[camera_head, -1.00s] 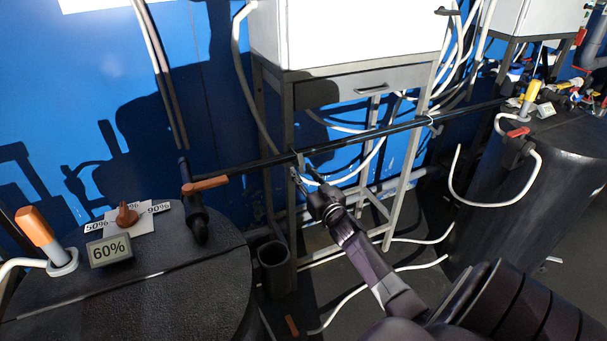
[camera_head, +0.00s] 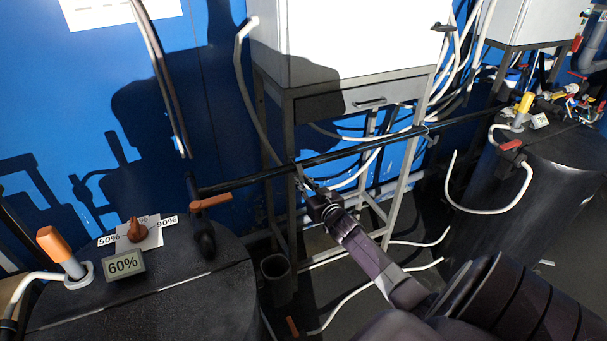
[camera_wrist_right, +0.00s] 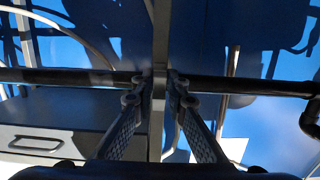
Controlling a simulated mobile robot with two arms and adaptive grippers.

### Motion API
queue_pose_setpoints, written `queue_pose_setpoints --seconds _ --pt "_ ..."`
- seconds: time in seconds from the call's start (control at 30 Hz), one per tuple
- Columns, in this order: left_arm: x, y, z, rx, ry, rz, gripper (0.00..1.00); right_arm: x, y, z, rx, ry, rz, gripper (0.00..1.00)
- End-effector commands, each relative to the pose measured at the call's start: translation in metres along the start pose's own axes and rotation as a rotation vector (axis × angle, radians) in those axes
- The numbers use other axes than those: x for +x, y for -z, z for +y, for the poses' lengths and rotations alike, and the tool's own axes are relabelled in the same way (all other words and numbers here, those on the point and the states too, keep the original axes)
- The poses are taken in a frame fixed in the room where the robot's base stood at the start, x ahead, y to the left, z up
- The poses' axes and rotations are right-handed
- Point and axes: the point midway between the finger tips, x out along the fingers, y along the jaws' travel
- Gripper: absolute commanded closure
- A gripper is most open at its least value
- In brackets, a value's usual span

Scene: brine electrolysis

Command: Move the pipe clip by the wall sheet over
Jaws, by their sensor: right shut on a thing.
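The black pipe (camera_head: 365,147) runs across the front of the metal stand. My right gripper (camera_head: 304,180) reaches it beside the stand's left front leg. In the right wrist view the two fingertips of the right gripper (camera_wrist_right: 160,90) meet the pipe (camera_wrist_right: 80,77) from below. They are shut on a small part there, which looks like the pipe clip; the fingers and the stand leg (camera_wrist_right: 160,35) hide most of it. The white wall sheet (camera_head: 122,12) hangs on the blue wall at the upper left. My left gripper is out of view.
A black tank (camera_head: 190,300) with a 60% display (camera_head: 125,264) and an orange-handled valve (camera_head: 210,202) stands at left. Another dark tank (camera_head: 540,190) stands at right. White hoses hang around the stand. A dark open cylinder (camera_head: 276,280) stands below the pipe.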

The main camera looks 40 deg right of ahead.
Motion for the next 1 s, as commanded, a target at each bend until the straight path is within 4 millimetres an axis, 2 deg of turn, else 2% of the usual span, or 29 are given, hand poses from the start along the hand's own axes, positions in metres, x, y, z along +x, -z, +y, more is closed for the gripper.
queue_pose_setpoints --seconds 0.03,0.1,0.4,0.6,0.77,1.0 --pt "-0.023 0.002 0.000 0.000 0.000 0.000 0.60 -0.002 0.013 0.000 -0.003 0.000 -0.029 1.00" --pt "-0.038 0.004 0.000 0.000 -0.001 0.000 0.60 -0.002 0.015 0.001 -0.004 0.000 -0.070 1.00" --pt "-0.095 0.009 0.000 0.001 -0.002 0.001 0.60 0.000 0.023 0.002 -0.006 -0.001 -0.248 1.00" --pt "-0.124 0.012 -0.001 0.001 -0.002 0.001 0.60 0.003 0.029 0.003 -0.007 -0.003 -0.382 1.00" --pt "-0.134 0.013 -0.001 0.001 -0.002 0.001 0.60 0.007 0.032 0.003 -0.006 -0.004 -0.505 1.00" --pt "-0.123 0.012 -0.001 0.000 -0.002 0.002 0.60 0.013 0.033 0.002 0.000 -0.003 -0.682 1.00"
